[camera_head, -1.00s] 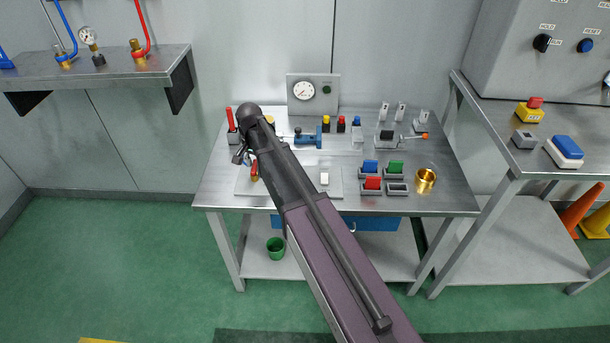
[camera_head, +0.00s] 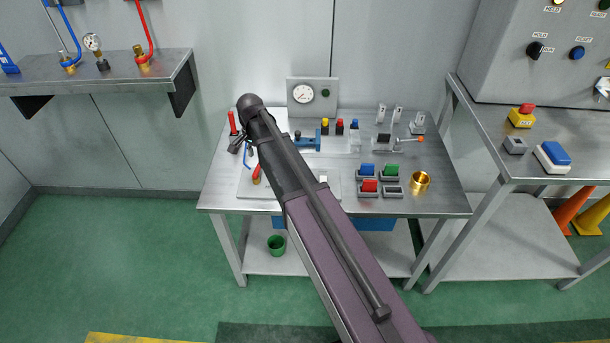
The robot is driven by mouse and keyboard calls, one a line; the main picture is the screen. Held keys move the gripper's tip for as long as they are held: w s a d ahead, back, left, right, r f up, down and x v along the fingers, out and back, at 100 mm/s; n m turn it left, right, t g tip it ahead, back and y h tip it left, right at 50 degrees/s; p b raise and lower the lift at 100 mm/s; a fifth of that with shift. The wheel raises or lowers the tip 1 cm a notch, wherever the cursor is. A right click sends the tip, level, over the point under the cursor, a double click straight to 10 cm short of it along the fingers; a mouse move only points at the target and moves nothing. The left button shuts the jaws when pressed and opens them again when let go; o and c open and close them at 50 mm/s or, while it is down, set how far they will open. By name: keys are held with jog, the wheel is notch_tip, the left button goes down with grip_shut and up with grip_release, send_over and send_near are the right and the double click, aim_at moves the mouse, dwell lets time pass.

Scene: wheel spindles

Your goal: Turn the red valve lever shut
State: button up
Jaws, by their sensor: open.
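A small red lever (camera_head: 257,169) on a brass valve body (camera_head: 256,180) stands on the pale plate at the left of the bench, just left of my arm. My arm hides part of the area beside it. My gripper (camera_head: 237,147) shows only in part, small and dark, at the left of my arm's far end. It is open and appears up and left of the red lever in the picture, with a gap between them. I cannot tell its height above the bench. Another red handle (camera_head: 232,122) stands upright at the bench's back left.
The steel bench (camera_head: 430,203) also bears a gauge box (camera_head: 312,95), colored buttons, rocker switches (camera_head: 369,187) and a brass cup (camera_head: 420,181). A blue pipe fitting (camera_head: 308,141) lies behind my arm. A wall shelf (camera_head: 110,76) is at the left.

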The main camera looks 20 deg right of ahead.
jog(key=shift+r+p, duration=3.8)
jog(key=shift+r, duration=0.35)
jog(key=s+d+n, duration=0.4)
jog(key=s+d, duration=0.1)
jog(key=s, duration=0.6)
jog(key=s+d+f+n+b, duration=0.1)
jog(key=s+d+n, duration=0.3)
jog(key=s, duration=0.7)
jog(key=shift+d+n, duration=0.35)
jog(key=shift+n, duration=0.45)
jog(key=shift+w, duration=0.15)
jog(key=m, duration=0.6)
send_over(257, 169)
jog(key=shift+r+p, duration=0.35)
jog(key=shift+f, duration=0.1)
notch_tip(257, 169, down, 14)
jog(key=b, duration=1.3)
jog(key=shift+r+b, duration=0.2)
jog(key=shift+b, duration=0.2)
